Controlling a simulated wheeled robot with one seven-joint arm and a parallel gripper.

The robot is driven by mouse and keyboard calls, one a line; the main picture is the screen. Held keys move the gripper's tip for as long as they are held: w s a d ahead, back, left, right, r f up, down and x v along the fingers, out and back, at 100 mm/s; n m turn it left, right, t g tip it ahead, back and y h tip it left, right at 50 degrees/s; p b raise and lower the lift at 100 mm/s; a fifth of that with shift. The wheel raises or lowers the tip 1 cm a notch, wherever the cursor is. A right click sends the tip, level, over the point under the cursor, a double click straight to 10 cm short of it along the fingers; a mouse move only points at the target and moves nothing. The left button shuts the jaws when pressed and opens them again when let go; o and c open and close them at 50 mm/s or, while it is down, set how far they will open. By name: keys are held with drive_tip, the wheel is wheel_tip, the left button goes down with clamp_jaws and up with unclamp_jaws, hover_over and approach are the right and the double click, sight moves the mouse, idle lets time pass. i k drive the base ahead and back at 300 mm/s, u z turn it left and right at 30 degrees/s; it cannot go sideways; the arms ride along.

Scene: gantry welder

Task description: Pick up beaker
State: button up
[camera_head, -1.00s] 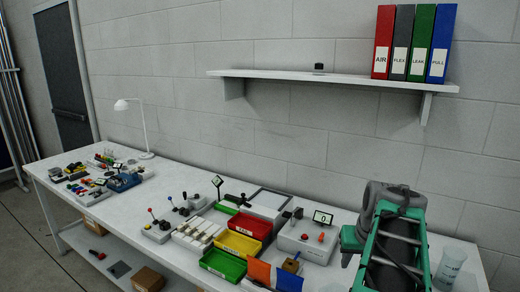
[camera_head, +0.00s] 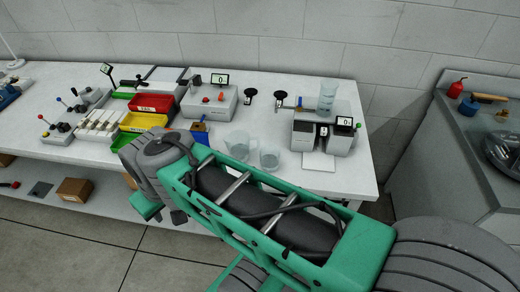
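Three clear vessels show at the right end of the white bench (camera_head: 360,185). A tall beaker (camera_head: 327,95) stands upright on or behind the grey device at the back right. A wider clear jug-like vessel (camera_head: 237,143) and a smaller clear beaker (camera_head: 270,156) stand side by side on the bench top, just beyond my arm. My green and grey arm crosses the foreground, close to these two. The fingers of my gripper cannot be made out in this view.
A grey device with a small display (camera_head: 322,135) stands right of the beakers. Red (camera_head: 153,102), yellow and green bins lie to the left. A second grey bench (camera_head: 455,150) with a red can (camera_head: 456,88) stands at the right, past a gap.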

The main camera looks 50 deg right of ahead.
sight(269, 167)
drive_tip(key=k, duration=0.3)
drive_tip(key=z, duration=1.1)
drive_tip(key=i, duration=0.45)
drive_tip(key=z, duration=1.65)
drive_tip(key=k, duration=0.85)
drive_tip(key=u, duration=1.9)
